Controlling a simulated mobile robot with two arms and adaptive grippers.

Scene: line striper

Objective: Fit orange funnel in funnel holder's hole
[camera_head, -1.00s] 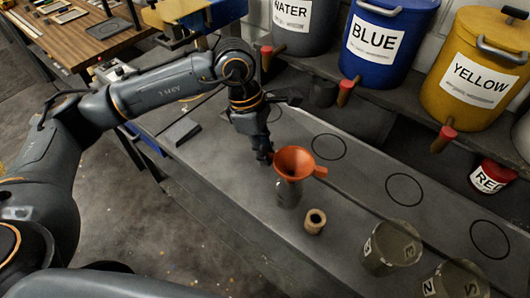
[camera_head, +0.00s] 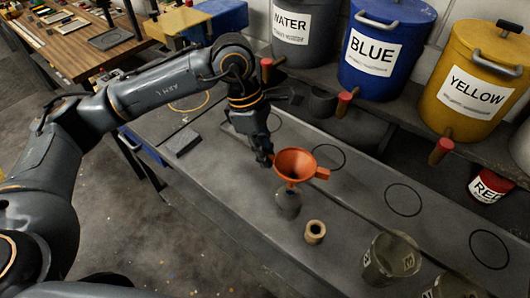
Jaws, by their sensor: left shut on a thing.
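The orange funnel (camera_head: 295,166) is in the head view, mouth up, with its tab pointing right. My left gripper (camera_head: 269,160) is shut at the funnel's left rim and holds it above a grey see-through bottle (camera_head: 288,206). The spout is hard to make out against the bottle, so I cannot tell whether its tip is clear of the neck. A dark ring-shaped part (camera_head: 322,102) sits at the shelf edge behind; I cannot tell for sure whether it is the funnel holder. My right gripper is out of view.
A tan hollow cylinder (camera_head: 315,232) stands right of the bottle on the grey bench (camera_head: 240,185). Labelled cups (camera_head: 391,258) stand at front right. WATER, blue (camera_head: 385,45) and yellow (camera_head: 478,80) buckets with red-tipped taps line the shelf. Bench circles are empty.

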